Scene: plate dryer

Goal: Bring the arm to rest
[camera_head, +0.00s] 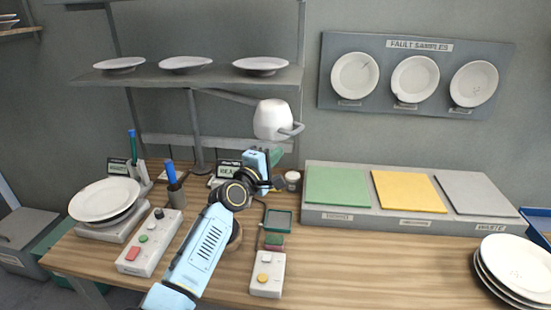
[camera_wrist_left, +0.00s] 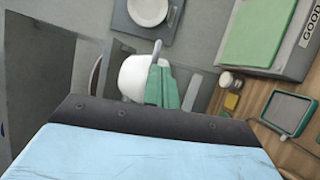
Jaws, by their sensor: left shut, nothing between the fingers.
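My left arm, light blue, comes in from the lower left of the head view and reaches over the middle of the table. Its left gripper (camera_head: 276,156) has green fingers at the far end of the arm, just below a white lamp head (camera_head: 273,120). In the left wrist view the green fingers (camera_wrist_left: 161,85) are together with nothing between them. The lamp head (camera_wrist_left: 132,78) shows behind them there; whether they touch it I cannot tell. My right gripper is not in view.
The wooden table (camera_head: 365,265) has bare room at the front right. Plates are stacked on the left (camera_head: 104,200) and right (camera_head: 515,265). Button boxes (camera_head: 150,242) and (camera_head: 267,275) flank the arm. A grey sorting box (camera_head: 335,217) and a plate shelf (camera_head: 215,77) stand behind.

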